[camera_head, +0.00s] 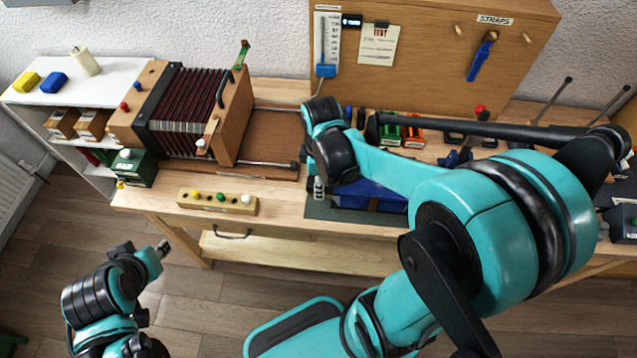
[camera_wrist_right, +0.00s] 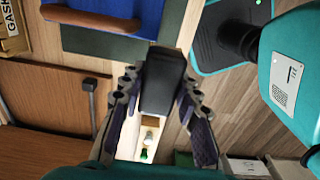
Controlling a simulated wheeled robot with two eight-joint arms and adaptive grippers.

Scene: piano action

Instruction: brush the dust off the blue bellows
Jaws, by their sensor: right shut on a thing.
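The blue bellows (camera_head: 370,192) lies on a dark green mat (camera_head: 322,209) on the workbench, partly hidden behind my right arm in the head view. In the right wrist view the blue bellows (camera_wrist_right: 150,18) shows at the top, with a brown strip across it. My right gripper (camera_head: 318,188) is just left of the bellows. In the right wrist view its fingers (camera_wrist_right: 156,100) are shut on a dark block-shaped thing (camera_wrist_right: 162,78); I cannot tell if it is a brush. Dust is too small to see. My left gripper (camera_head: 160,248) is in front of the bench, away from the bellows; its jaw state is unclear.
An accordion (camera_head: 185,110) stands at the bench's left. A small wooden block with coloured pegs (camera_head: 217,202) sits at the front edge. A wooden backboard (camera_head: 430,60) stands behind, with green (camera_head: 389,133) and orange (camera_head: 414,137) items below it.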

